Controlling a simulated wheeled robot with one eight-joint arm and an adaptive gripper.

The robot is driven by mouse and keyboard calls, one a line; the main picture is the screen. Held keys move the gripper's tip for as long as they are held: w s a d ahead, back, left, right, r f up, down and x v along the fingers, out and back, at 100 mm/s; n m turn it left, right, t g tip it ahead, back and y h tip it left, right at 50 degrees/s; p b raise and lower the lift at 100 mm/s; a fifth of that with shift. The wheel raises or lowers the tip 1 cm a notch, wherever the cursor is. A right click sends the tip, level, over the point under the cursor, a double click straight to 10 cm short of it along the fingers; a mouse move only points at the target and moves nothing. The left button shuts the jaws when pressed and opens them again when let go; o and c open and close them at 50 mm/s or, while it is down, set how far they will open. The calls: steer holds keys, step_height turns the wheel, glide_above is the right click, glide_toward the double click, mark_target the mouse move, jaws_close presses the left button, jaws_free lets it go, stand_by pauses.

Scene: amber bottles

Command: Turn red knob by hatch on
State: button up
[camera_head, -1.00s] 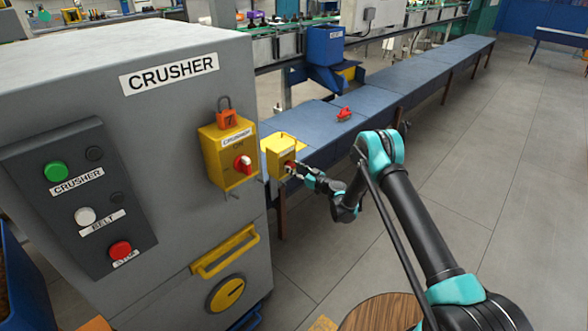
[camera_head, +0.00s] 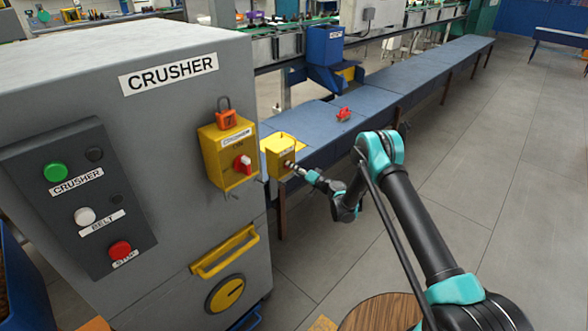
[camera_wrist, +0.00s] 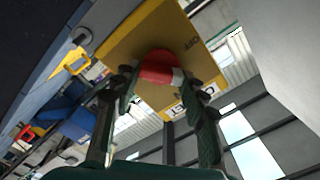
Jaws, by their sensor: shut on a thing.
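A small yellow switch box (camera_head: 277,146) stands beside the conveyor's near end, just right of the crusher. My gripper (camera_head: 290,167) is at its front face and hides its knob in the head view. In the wrist view, a red knob (camera_wrist: 157,65) with a white mark sits on the yellow box face (camera_wrist: 190,28) between the fingers of my gripper (camera_wrist: 161,80). My gripper is shut on this knob. The box label shows "OFF" and part of another word. A second red knob (camera_head: 242,165) is on the larger yellow box (camera_head: 212,150) fixed to the crusher.
The grey crusher (camera_head: 170,150) fills the left, with a button panel (camera_head: 40,205), a yellow handle (camera_head: 225,252) and a yellow dial (camera_head: 226,294). A blue conveyor (camera_head: 400,85) runs off to the back right, with a red item (camera_head: 343,114) on it.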

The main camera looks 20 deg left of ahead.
steer(key=shift+d+f+m, duration=0.1)
steer(key=shift+m, duration=1.75)
steer(key=shift+f+m, duration=0.1)
steer(key=shift+m, duration=1.75)
steer(key=o, duration=1.2)
steer(key=shift+c, duration=0.2)
steer(key=v, duration=0.7)
steer(key=shift+d, duration=0.2)
